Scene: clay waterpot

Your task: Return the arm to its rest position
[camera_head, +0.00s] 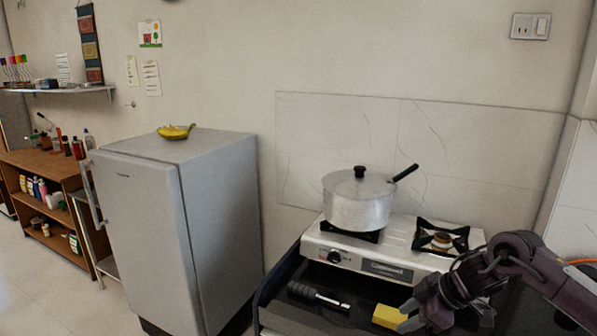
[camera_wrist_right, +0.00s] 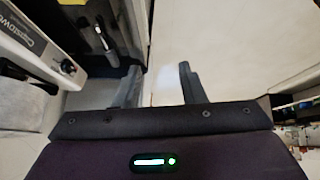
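My right arm (camera_head: 530,268) comes in from the right, in front of the stove. My right gripper (camera_head: 408,314) points left, low at the counter's front. Beside its fingertips in the head view is a yellow sponge (camera_head: 386,316). In the right wrist view the two fingers of the right gripper (camera_wrist_right: 159,85) are apart, with only pale floor showing between them. A lidded metal pot (camera_head: 357,203) stands upright on the left burner of the white gas stove (camera_head: 352,259), apart from the gripper. My left arm and gripper are out of view.
A black-handled tool (camera_head: 318,297) lies on the dark counter before the stove; it also shows in the right wrist view (camera_wrist_right: 99,36). The right burner (camera_head: 441,240) is bare. A grey fridge (camera_head: 175,215) with bananas (camera_head: 176,132) on top stands left. Floor at far left is clear.

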